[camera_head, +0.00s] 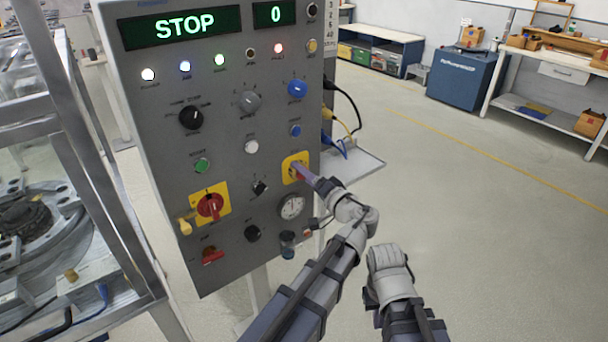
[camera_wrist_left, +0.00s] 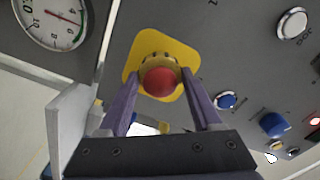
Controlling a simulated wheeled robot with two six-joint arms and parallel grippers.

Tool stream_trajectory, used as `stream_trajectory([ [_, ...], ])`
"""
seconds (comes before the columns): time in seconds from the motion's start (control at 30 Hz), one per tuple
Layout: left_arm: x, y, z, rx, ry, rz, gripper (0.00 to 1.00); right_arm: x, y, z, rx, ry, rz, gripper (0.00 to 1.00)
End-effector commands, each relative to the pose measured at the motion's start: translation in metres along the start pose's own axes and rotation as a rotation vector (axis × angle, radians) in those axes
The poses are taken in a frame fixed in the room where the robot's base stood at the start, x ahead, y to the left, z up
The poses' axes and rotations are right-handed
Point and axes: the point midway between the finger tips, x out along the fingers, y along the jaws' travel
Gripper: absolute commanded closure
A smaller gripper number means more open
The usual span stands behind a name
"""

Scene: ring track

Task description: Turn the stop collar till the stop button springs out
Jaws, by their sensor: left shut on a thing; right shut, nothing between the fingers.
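The red stop button (camera_wrist_left: 160,83) shows in the left wrist view in front of a yellow stop collar (camera_wrist_left: 157,61) on a yellow plate (camera_wrist_left: 184,54). In the head view the yellow plate (camera_head: 291,161) is on the right side of the grey panel; the button is mostly hidden behind my gripper. My left gripper (camera_head: 302,171) reaches the plate, and in the left wrist view its fingers (camera_wrist_left: 159,76) lie on both sides of the button, shut on the collar. I cannot tell whether the button is in or out. My right gripper (camera_head: 388,257) is shut and empty, right of the panel.
The grey panel (camera_head: 240,150) shows STOP on its display (camera_head: 183,27) and carries a red rotary switch (camera_head: 210,206), a gauge (camera_head: 292,207) and several knobs. Cables (camera_head: 345,120) hang at its right edge above a small shelf (camera_head: 360,163). The floor to the right is clear.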

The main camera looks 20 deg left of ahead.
Motion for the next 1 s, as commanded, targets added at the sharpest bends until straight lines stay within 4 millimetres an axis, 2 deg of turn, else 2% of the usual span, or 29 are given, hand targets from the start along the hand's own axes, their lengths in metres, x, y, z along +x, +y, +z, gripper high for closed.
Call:
stream_trajectory([
  [0.5,-0.0003,0.0006,0.0003,0.350,-0.001,0.001,0.90,0.0003,0.0000,0.0000,0.000,0.000,0.000,1.00],
  [1.0,-0.0004,0.0007,0.0005,0.439,-0.001,0.002,0.90,0.0004,0.0000,0.0000,0.000,0.000,0.000,1.00],
])
